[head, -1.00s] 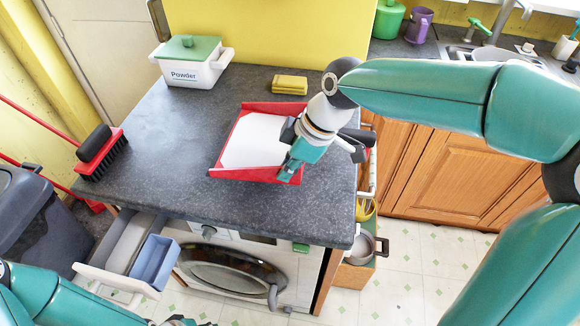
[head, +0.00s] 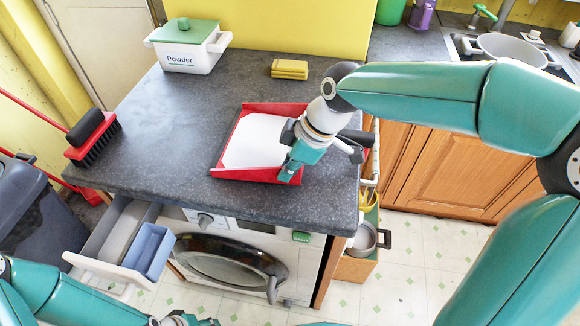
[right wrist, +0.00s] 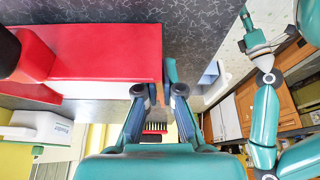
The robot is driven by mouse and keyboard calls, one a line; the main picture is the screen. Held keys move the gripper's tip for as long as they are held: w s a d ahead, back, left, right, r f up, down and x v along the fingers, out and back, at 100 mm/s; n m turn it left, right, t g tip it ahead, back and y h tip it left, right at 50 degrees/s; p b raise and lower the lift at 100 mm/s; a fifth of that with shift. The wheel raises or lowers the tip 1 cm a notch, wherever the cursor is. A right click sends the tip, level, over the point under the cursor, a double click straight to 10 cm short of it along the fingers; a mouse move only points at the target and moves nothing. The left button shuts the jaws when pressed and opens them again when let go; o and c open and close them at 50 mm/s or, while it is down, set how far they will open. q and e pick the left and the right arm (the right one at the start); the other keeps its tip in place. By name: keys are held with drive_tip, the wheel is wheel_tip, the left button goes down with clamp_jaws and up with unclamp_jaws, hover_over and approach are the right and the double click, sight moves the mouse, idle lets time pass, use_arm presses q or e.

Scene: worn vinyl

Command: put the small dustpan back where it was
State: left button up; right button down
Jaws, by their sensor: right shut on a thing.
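The small red dustpan (head: 232,170) with a pale inside is at the front right of the dark worktop. I cannot tell whether it rests on it or hangs just above. In the right wrist view the fingers (right wrist: 160,85) hold the edge of the red dustpan (right wrist: 110,52). A black handle with a red base (right wrist: 35,58) shows at the left there. My left gripper (head: 188,320) is at the bottom edge of the head view, low in front of the drawer and mostly cut off; its jaws are unclear.
A red brush (head: 92,137) lies at the worktop's left edge. A powder box (head: 190,55) and yellow sponges (head: 289,69) are at the back. An open drawer (head: 125,235) juts out at the front left. The worktop left of the dustpan is clear.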

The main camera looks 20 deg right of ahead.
drive_tip(key=shift+f+b, duration=0.45)
drive_tip(key=shift+f, duration=0.1)
drive_tip(key=c, duration=1.2)
unclamp_jaws()
drive_tip(key=shift+c, duration=0.2)
drive_tip(key=shift+r, duration=0.1)
drive_tip(key=v, duration=1.1)
drive_tip(key=shift+r, duration=0.4)
